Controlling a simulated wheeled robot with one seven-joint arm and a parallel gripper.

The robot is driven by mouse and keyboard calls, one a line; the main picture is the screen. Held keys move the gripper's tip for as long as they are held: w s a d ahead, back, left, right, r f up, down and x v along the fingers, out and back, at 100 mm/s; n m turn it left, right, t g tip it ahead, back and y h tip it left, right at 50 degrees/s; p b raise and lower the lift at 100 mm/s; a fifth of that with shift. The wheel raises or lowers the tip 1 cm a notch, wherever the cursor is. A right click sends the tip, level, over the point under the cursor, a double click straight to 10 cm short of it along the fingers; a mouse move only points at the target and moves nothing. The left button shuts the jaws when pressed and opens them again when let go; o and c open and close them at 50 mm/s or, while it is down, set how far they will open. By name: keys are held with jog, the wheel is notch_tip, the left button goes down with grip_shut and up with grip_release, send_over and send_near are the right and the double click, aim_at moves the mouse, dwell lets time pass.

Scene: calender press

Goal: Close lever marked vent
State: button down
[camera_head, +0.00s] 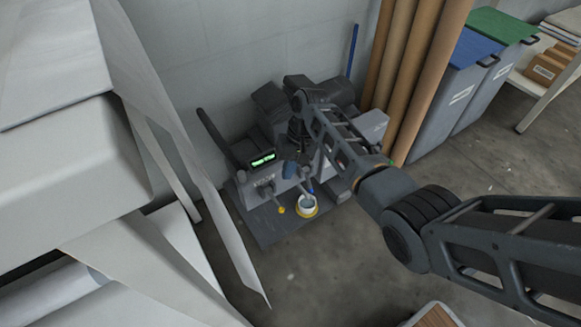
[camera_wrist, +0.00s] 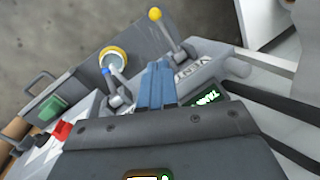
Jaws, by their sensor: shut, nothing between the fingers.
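The grey press unit (camera_head: 262,220) stands on the floor by the wall. A lever with a yellow knob (camera_head: 281,210) sticks out of its front, and the yellow knob also shows in the wrist view (camera_wrist: 155,14). A second lever, with a blue knob, is at the left in the wrist view (camera_wrist: 105,70). Pale lettering (camera_wrist: 192,70) on the panel lies beside the yellow lever's base; I cannot read it surely. My gripper (camera_wrist: 157,70), with blue fingers, is shut and empty between the two levers, close to the panel. In the head view its fingers (camera_head: 289,169) are small.
A white cup with a yellow rim (camera_head: 307,207) stands beside the blue lever. A green display (camera_head: 262,160) is on the panel. Brown rolls (camera_head: 405,80) and grey bins (camera_head: 450,95) stand right. White sheets (camera_head: 170,120) hang left.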

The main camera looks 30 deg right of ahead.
aim_at(275, 200)
jog(key=s+a+f+b, duration=0.2)
jog(key=a+f, duration=0.1)
jog(key=f, duration=0.4)
jog(key=shift+s+a+b, duration=0.2)
jog(key=shift+s+b, duration=0.1)
jog(key=shift+s, duration=0.1)
jog(key=shift+f, duration=0.1)
jog(key=shift+s, duration=0.1)
